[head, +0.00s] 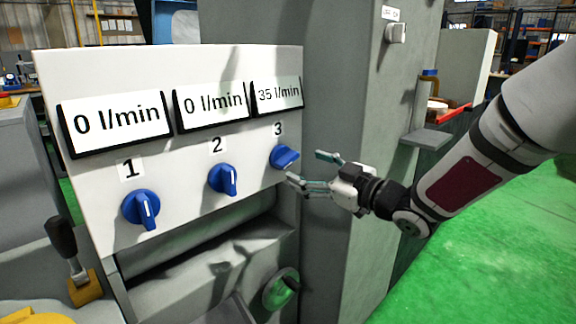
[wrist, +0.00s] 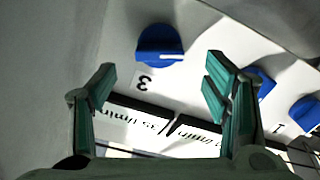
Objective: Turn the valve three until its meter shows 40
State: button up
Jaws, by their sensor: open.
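Valve three is a blue knob (head: 284,157) under the label 3 at the right of the white panel. It is turned so its handle lies tilted, close to sideways. Its meter (head: 277,95) reads 35 l/min. My gripper (head: 306,170) is open and empty, just right of and slightly below the knob, with its fingers pointing at the panel. In the wrist view valve three (wrist: 160,45) shows upside down beyond and between the open fingertips (wrist: 160,68), with its white mark pointing sideways. The fingers appear apart from the knob.
Valve one (head: 141,209) and valve two (head: 223,180) stand left of valve three, with their meters (head: 116,121) and (head: 211,103) at 0 l/min. A grey machine column (head: 345,120) rises right behind the panel. A black lever (head: 64,240) stands at the lower left.

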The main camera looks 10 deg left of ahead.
aim_at(292, 162)
jog(key=b+x, duration=0.1)
jog(key=x, duration=0.6)
jog(key=shift+w+a+b, duration=0.1)
jog(key=shift+a+b, duration=0.1)
jog(key=shift+b, duration=0.1)
jog(key=c, duration=1.1)
